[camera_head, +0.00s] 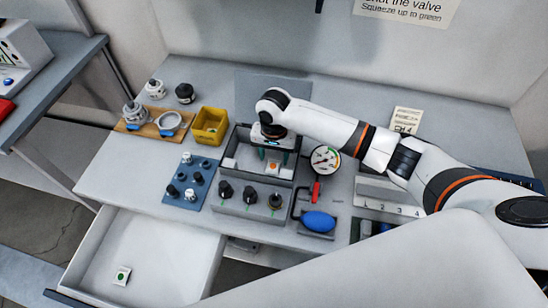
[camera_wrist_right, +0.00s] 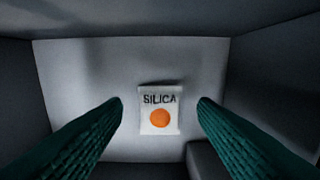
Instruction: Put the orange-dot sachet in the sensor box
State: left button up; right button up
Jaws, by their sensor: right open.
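The orange-dot sachet is a small white packet marked SILICA with an orange dot; in the right wrist view the sachet (camera_wrist_right: 159,108) lies flat on a pale floor between dark walls. In the head view the sachet (camera_head: 272,167) shows inside the open dark grey box (camera_head: 258,179), which looks like the sensor box. My right gripper (camera_head: 276,158) points down into this box. Its green fingers (camera_wrist_right: 160,104) are open, one on each side of the sachet and apart from it. My left gripper is not in view.
A yellow bin (camera_head: 209,126) and a wooden tray (camera_head: 150,131) stand left of the box. A knob panel (camera_head: 250,208) lies in front, a gauge (camera_head: 325,159) and blue bulb (camera_head: 319,222) to the right. A green-dot sachet (camera_head: 121,276) lies in the open drawer (camera_head: 165,255).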

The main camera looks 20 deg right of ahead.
aim_at(274, 163)
notch_tip(274, 163, up, 10)
jog(key=shift+r, duration=0.15)
dwell(0.7)
